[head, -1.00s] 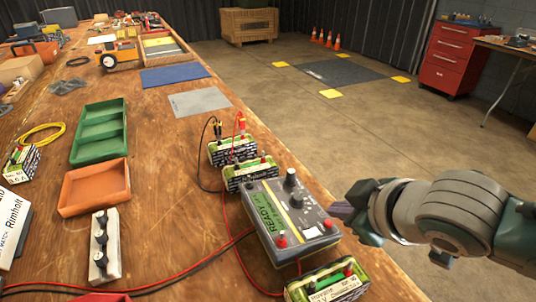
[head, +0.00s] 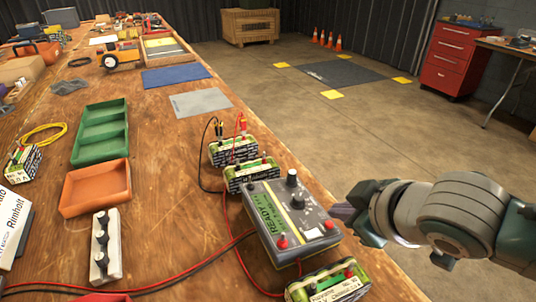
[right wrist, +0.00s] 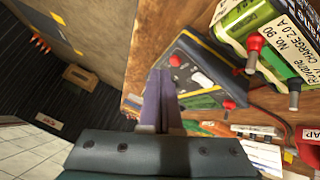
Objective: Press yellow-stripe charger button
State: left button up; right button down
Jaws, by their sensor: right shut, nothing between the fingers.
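The charger (head: 262,222) is a dark grey box with a yellow stripe and a green READY panel, near the right edge of the workbench. Its top has a black knob (head: 292,177), two red terminals and a pale button (head: 314,233) between them. The button also shows in the right wrist view (right wrist: 202,80), with part of the charger (right wrist: 215,63). My right gripper (head: 345,210) is just right of the charger, apart from the button. Its purple fingers (right wrist: 162,95) are together and empty. My left gripper is out of view.
Green battery packs stand behind the charger (head: 251,174) and in front of it (head: 328,283), with red and black leads around. A white switch strip (head: 105,250), an orange tray (head: 95,188) and a green tray (head: 100,132) lie to the left. The floor right of the bench is open.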

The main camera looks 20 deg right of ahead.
jog(key=shift+f, duration=0.15)
jog(key=shift+a+f, duration=0.1)
jog(key=shift+f, duration=0.15)
dwell(0.5)
jog(key=shift+f+b, duration=0.35)
jog(key=shift+f, duration=0.05)
dwell(0.5)
jog(key=shift+r+p, duration=0.8)
jog(key=shift+p, duration=0.2)
